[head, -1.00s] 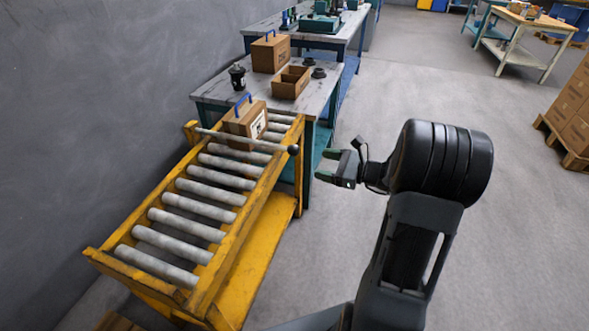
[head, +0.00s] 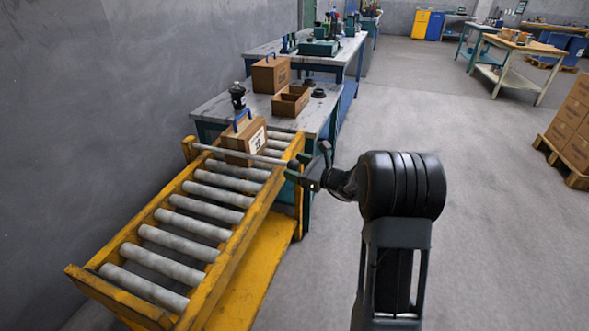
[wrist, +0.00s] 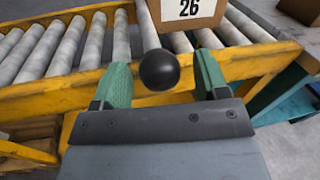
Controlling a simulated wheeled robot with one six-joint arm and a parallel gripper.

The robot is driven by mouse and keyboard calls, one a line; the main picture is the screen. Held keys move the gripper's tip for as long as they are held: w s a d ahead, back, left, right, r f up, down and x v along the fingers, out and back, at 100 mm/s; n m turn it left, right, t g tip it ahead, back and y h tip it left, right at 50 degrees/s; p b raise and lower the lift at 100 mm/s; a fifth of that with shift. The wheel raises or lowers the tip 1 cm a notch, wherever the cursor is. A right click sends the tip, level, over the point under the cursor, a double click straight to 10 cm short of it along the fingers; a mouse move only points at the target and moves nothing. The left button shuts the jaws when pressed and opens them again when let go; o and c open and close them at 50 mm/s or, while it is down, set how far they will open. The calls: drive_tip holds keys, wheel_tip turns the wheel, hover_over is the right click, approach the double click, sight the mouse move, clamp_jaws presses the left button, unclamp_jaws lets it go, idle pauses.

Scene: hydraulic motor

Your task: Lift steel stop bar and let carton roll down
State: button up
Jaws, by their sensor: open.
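The steel stop bar (head: 232,153) lies across the roller conveyor in front of the carton. Its black ball knob shows in the wrist view (wrist: 159,70), between the two green fingers of my gripper (wrist: 155,80). The fingers are open, with a gap on both sides of the knob. In the head view my gripper (head: 303,178) is at the bar's right end, by the conveyor's yellow side rail. The carton (head: 245,136), brown with a blue handle and white label, sits upright on the upper rollers behind the bar. Its label reads 26 in the wrist view (wrist: 188,10).
The yellow conveyor frame (head: 222,258) slopes toward the front, its lower rollers (head: 160,263) empty. A bench behind holds another closed carton (head: 271,74), an open box (head: 291,100) and a black part (head: 237,95). Floor on the right is clear up to a pallet of boxes (head: 572,120).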

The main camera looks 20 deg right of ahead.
drive_tip(key=shift+w+a, duration=0.4)
